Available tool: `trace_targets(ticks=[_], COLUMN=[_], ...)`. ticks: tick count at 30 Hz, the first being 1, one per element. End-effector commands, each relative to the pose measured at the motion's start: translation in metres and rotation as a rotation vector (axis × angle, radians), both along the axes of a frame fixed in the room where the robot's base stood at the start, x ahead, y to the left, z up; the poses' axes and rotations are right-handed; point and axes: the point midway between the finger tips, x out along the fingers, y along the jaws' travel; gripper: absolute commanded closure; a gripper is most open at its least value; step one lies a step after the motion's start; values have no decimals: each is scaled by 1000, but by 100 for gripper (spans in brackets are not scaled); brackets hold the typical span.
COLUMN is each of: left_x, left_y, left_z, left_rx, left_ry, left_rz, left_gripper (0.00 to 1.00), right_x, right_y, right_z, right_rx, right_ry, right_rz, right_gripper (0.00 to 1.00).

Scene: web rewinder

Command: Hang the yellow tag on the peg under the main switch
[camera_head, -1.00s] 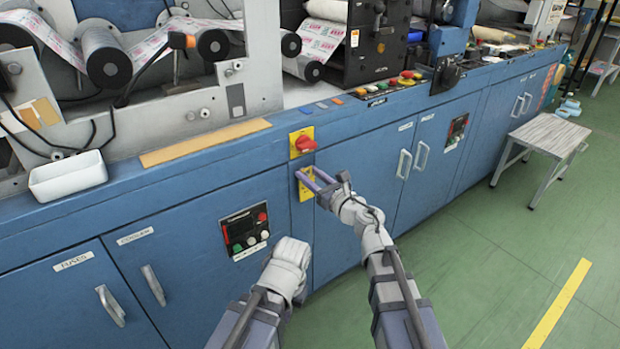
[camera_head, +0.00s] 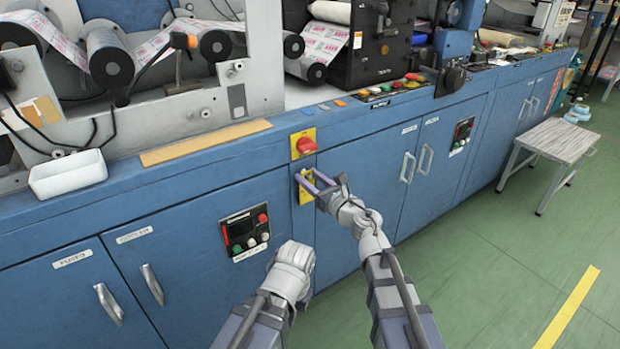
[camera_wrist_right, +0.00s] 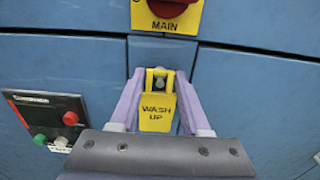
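The yellow tag (camera_wrist_right: 157,112), marked WASH UP, is upright against the blue cabinet front, below the red main switch (camera_head: 306,145) on its yellow plate. A small grey peg end (camera_wrist_right: 160,82) shows in the opening at the tag's top, so the tag appears to hang on it. My right gripper (camera_wrist_right: 160,82) is open, with one purple finger on each side of the tag and a gap visible at the right. In the head view the right gripper (camera_head: 314,181) partly covers the tag (camera_head: 305,193). My left wrist shows low in the middle; its fingers are not visible.
A control panel (camera_head: 245,232) with red and green buttons is left of the tag. Door handles (camera_head: 407,167) stick out to the right. A white tray (camera_head: 67,174) sits on the ledge. A grey stool (camera_head: 550,142) stands at right on the open green floor.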

Motion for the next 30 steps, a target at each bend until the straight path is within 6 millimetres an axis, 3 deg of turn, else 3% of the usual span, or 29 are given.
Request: trace_targets(ticks=[1, 7, 20, 30], left_x=[0, 0, 0, 0], left_y=[0, 0, 0, 0], left_z=[0, 0, 0, 0], left_rx=[0, 0, 0, 0], left_ry=[0, 0, 0, 0], left_rz=[0, 0, 0, 0], left_gripper=[100, 100, 100, 100], right_x=[0, 0, -8, -50], right_y=[0, 0, -5, -35], right_z=[0, 0, 0, 0], right_rx=[0, 0, 0, 0], right_ry=[0, 0, 0, 0], right_rz=[0, 0, 0, -3], right_gripper=[47, 24, 24, 24])
